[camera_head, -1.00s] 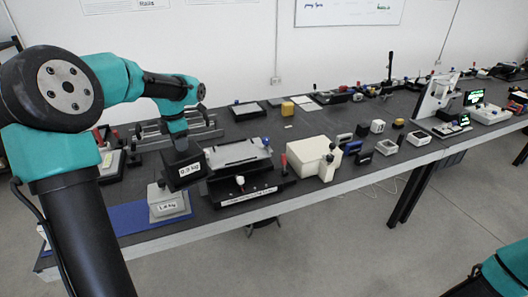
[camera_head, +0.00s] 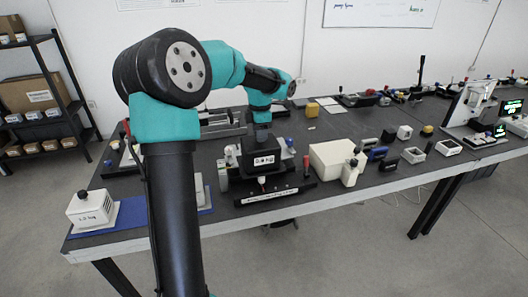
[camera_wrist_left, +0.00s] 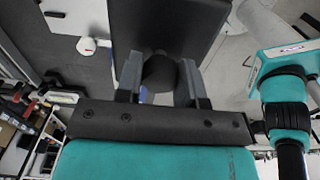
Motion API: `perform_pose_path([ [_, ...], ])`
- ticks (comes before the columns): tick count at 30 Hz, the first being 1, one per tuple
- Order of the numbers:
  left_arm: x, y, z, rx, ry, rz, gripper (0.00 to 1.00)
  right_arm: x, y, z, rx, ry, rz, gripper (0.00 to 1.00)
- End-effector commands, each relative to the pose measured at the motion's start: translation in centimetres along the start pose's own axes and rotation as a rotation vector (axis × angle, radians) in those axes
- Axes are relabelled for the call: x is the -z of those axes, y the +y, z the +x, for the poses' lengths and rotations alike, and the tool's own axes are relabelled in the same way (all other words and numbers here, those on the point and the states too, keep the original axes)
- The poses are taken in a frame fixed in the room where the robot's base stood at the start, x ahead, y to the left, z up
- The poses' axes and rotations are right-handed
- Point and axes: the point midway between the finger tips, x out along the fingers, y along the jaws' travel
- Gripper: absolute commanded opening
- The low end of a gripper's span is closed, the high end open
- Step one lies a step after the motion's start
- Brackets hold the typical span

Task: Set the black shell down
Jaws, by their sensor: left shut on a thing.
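The black shell (camera_head: 258,152), a dark box with a white label on its front, is in my left gripper (camera_head: 262,133). The gripper is shut on its dark round knob, and the fingers sit on both sides of that knob in the left wrist view (camera_wrist_left: 160,80). There the shell's broad dark face (camera_wrist_left: 165,25) fills the top middle. In the head view the shell is upright over a black fixture (camera_head: 285,191) with a white label strip on its front. I cannot tell whether the shell touches it. My right gripper is not in view.
A white labelled block (camera_head: 92,210) stands on the blue mat (camera_head: 134,212) at the table's left end. My left arm partly hides another block there. A cream box (camera_head: 330,157) and a red-handled lever (camera_head: 306,166) are close right of the fixture.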

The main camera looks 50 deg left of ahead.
Motion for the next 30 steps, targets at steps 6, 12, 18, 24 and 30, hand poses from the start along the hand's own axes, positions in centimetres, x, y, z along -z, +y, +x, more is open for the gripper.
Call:
perform_pose_path([
  [6,0.0,0.0,-0.1,-0.002,-0.001,0.0,0.0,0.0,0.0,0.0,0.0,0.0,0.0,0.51],
  [12,-0.1,0.5,-0.1,-0.002,-0.001,-0.001,0.0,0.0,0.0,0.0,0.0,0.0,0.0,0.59],
  [18,-0.7,3.0,0.3,-0.001,-0.001,-0.003,0.0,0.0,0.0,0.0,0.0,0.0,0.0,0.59],
  [24,-1.4,6.1,0.6,-0.002,-0.001,-0.002,0.0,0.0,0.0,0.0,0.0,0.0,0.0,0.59],
  [30,-2.1,9.0,0.8,-0.003,-0.001,-0.001,0.0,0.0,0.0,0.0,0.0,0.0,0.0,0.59],
])
